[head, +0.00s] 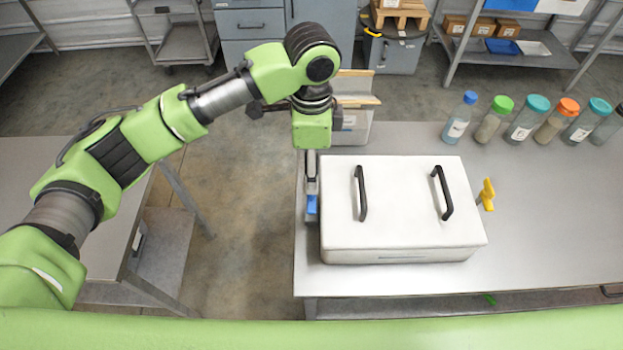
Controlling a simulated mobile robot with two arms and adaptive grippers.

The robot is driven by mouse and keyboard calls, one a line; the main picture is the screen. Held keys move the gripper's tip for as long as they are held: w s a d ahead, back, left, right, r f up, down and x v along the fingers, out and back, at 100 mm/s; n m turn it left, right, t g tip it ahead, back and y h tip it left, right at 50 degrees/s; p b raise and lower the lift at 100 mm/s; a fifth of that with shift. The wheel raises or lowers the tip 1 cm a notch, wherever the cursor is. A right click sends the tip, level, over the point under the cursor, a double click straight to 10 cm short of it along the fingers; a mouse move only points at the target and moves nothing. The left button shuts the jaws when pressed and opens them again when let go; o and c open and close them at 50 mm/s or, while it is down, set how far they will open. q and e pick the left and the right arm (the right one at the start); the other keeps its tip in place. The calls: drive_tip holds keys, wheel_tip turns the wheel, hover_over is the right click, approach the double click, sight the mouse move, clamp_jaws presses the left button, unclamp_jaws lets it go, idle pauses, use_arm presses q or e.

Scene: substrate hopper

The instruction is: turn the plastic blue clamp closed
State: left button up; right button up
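The blue clamp (312,205) is at the left side of the white lidded box (405,205), near the left edge of the table. Only a small part of it shows, so I cannot tell how far it is turned. My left gripper (312,190) points down, with its fingertips right at the blue clamp. Its fingers look close together, but I cannot tell whether they grip the clamp. A yellow clamp (486,195) stands upright at the right side of the box. My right gripper is not in view.
The box lid has two black handles (361,193). Several capped bottles (493,120) stand along the back right of the grey table (560,230). An open container (352,125) is behind the box.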

sight(311, 196)
use_arm(q)
wheel_tip(311, 196, down, 6)
drive_tip(key=shift+w+r+p, duration=0.1)
drive_tip(key=shift+p, duration=0.35)
drive_tip(key=shift+f, duration=0.6)
drive_tip(key=c, duration=1.1)
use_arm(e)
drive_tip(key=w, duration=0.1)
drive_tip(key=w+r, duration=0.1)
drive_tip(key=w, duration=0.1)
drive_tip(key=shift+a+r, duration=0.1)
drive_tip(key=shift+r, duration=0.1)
